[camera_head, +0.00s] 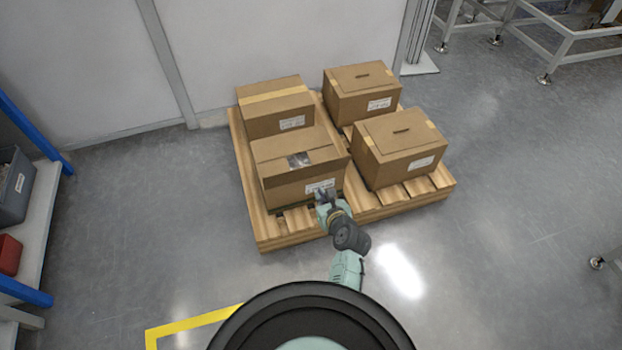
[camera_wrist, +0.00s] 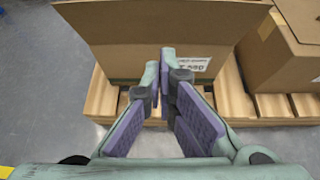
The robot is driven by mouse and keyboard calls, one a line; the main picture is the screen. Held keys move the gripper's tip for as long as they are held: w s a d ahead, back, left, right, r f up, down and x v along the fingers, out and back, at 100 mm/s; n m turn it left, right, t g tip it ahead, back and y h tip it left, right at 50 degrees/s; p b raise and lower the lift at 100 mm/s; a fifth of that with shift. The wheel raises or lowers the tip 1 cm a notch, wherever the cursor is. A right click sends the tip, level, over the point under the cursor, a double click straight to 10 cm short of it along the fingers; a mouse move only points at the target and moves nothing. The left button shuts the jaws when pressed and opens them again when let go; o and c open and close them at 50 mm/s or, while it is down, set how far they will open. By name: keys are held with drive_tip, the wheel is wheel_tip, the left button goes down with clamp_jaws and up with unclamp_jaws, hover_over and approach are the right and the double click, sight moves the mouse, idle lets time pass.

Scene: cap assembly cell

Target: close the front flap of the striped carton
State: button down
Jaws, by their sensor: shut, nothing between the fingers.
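The front left carton (camera_head: 285,190) on the pallet is brown, with its top partly open. A silvery item (camera_head: 299,160) shows in the gap. I cannot make out a stripe on this carton, nor clearly tell how its front flap lies. My gripper (camera_head: 322,196) is shut and empty, low at the right part of the carton's front. In the wrist view the gripper (camera_wrist: 165,66) points at the brown front (camera_wrist: 120,40) and partly covers its white label (camera_wrist: 195,64). Whether the tips touch the cardboard cannot be told.
The wooden pallet (camera_head: 262,228) also bears a shut carton with a pale tape band (camera_head: 272,97) behind, and two shut cartons at right, back (camera_head: 362,78) and front (camera_head: 400,140). A wall stands behind. A shelf (camera_head: 40,215) is at left. The floor around is clear.

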sight(307, 171)
drive_tip(key=shift+w+a+f, duration=0.3)
drive_tip(key=shift+w+a, duration=0.2)
drive_tip(key=shift+w, duration=0.95)
drive_tip(key=shift+w+a+f, duration=0.25)
drive_tip(key=shift+w+a, duration=0.25)
drive_tip(key=shift+w, duration=0.95)
drive_tip(key=shift+w+a+f, duration=0.3)
drive_tip(key=shift+w+a, duration=0.2)
drive_tip(key=shift+w, duration=0.95)
drive_tip(key=shift+w+r+p, duration=0.1)
drive_tip(key=shift+r+p, duration=0.05)
drive_tip(key=shift+p, duration=0.15)
drive_tip(key=shift+w+r, duration=0.1)
drive_tip(key=shift+a+g+p, duration=0.1)
drive_tip(key=shift+g+p, duration=0.2)
drive_tip(key=shift+p, duration=0.05)
